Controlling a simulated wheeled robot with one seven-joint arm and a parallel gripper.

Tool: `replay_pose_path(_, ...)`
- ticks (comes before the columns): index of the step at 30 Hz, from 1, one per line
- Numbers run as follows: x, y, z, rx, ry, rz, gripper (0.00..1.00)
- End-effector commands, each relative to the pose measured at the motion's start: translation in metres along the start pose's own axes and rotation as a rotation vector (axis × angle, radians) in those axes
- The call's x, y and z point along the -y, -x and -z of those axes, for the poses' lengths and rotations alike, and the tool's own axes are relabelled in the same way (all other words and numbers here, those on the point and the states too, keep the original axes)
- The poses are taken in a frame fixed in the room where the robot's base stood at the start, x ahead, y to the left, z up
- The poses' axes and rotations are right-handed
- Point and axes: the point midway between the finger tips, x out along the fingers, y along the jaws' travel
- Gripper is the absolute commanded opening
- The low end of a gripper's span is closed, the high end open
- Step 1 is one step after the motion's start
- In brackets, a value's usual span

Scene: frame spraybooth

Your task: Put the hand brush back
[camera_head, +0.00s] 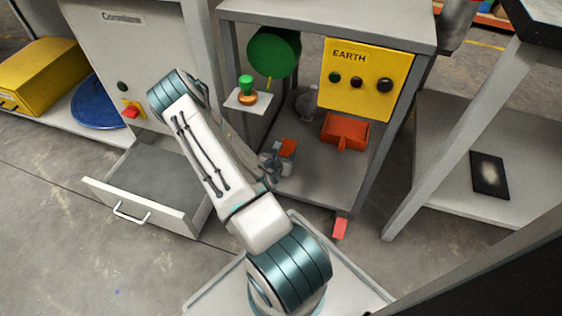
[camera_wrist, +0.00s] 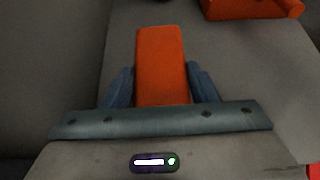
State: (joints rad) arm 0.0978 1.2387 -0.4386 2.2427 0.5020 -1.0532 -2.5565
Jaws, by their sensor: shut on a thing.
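The hand brush (camera_head: 288,147) shows as an orange block at the end of my arm, over the lower shelf of the grey stand. In the wrist view the orange hand brush (camera_wrist: 161,62) lies between the two blue-grey fingers, pointing away from me. My gripper (camera_head: 279,157) is shut on it. Its bristles do not show, and I cannot tell whether it touches the shelf. An orange dustpan (camera_head: 345,130) lies on the same shelf, right of the brush and apart from it. Part of the dustpan (camera_wrist: 250,8) also shows at the top right of the wrist view.
The stand's lower shelf (camera_head: 320,181) has bare room in front. A yellow EARTH box (camera_head: 357,78), a green disc (camera_head: 273,52) and a small bracket with a green-topped stamp (camera_head: 247,86) are above. An open drawer (camera_head: 150,206) juts out at left. A post stands right.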

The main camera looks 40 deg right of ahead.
Motion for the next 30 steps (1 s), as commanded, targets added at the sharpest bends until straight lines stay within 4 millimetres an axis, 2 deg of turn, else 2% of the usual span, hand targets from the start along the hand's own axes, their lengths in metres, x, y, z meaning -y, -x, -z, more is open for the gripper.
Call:
replay_pose_path(3, -0.005, -0.008, 0.018, 0.001, 0.002, -0.009, 0.27)
replay_pose_path(7, -0.007, -0.013, 0.031, 0.0, 0.005, -0.013, 0.27)
replay_pose_path(20, -0.007, -0.015, 0.034, 0.0, 0.007, -0.013, 0.27)
replay_pose_path(21, -0.006, -0.015, 0.033, 0.0, 0.006, -0.012, 0.64)
replay_pose_path(22, -0.006, -0.015, 0.033, 0.0, 0.006, -0.012, 0.72)
replay_pose_path(23, -0.006, -0.015, 0.033, 0.0, 0.006, -0.012, 0.74)
replay_pose_path(30, -0.006, -0.015, 0.033, 0.0, 0.006, -0.012, 0.74)
